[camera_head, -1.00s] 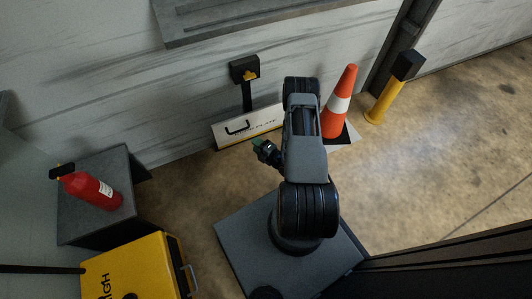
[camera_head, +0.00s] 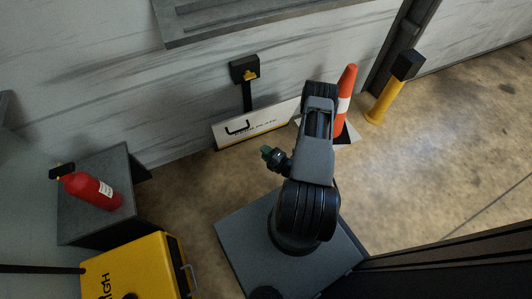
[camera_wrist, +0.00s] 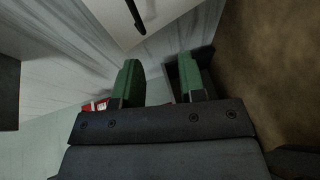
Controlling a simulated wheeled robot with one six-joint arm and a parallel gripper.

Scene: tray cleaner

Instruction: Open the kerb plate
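In the wrist view the plate (camera_wrist: 165,12) is at the top edge, and the handle (camera_wrist: 134,14) is partly cut off. My gripper (camera_wrist: 160,62) has two green fingers spread apart with nothing between them. In the head view my gripper (camera_head: 268,153) is small, in front of the plate and apart from the handle.
An orange cone (camera_head: 346,100) and a yellow post (camera_head: 383,103) stand right of the plate. A black post (camera_head: 246,85) rises behind it. A red extinguisher (camera_head: 92,189) on a grey stand and a yellow case (camera_head: 135,265) are at left. Floor between is clear.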

